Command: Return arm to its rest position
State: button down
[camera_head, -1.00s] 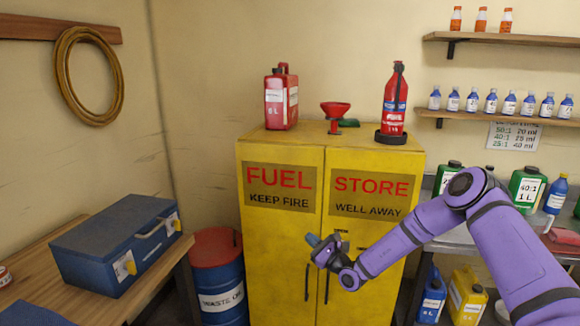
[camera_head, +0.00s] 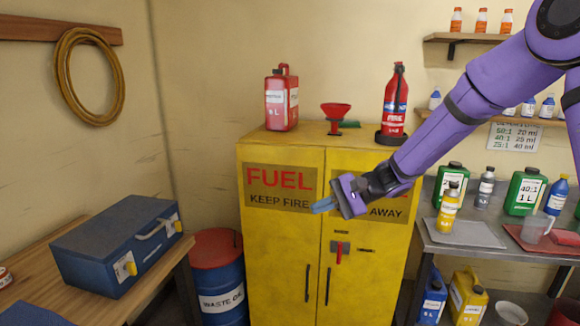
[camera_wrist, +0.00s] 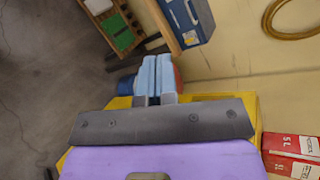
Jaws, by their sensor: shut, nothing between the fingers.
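My purple arm reaches in from the upper right in the head view. My gripper (camera_head: 324,204) is in front of the yellow fuel cabinet (camera_head: 285,232), at the height of its sign panels, pointing left. Its blue-grey fingers are together and hold nothing. In the wrist view the shut fingers (camera_wrist: 157,76) lie side by side. The cabinet doors look shut, with a red handle (camera_head: 339,256) below the right sign. My arm hides part of the right sign and some of the bottles on the lower shelf.
A red fuel can (camera_head: 281,100), a red funnel (camera_head: 335,113) and a fire extinguisher (camera_head: 395,103) stand on the cabinet. A blue toolbox (camera_head: 118,243) sits on the left bench. A waste oil drum (camera_head: 218,282) stands beside the cabinet. Bottles stand on the right metal table (camera_head: 440,240).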

jog(key=s+d+r+n+t+h, duration=0.1)
jog(key=s+d+r+t+h, duration=0.1)
jog(key=s+d+r+h, duration=0.2)
jog(key=s+d+r+n+t+h, duration=0.2)
jog(key=s+d+r+h, duration=0.2)
jog(key=s+d, duration=0.7)
jog(key=s+d+r+n+t+h, duration=0.1)
jog(key=s+d+r+h, duration=0.3)
jog(key=s+d, duration=0.4)
jog(key=shift+s+d+r+n+t+h, duration=0.25)
jog(key=shift+s+t+h, duration=0.55)
jog(key=shift+s, duration=2.6)
jog(key=c, duration=1.8)
grip_release()
jog(key=shift+c, duration=0.2)
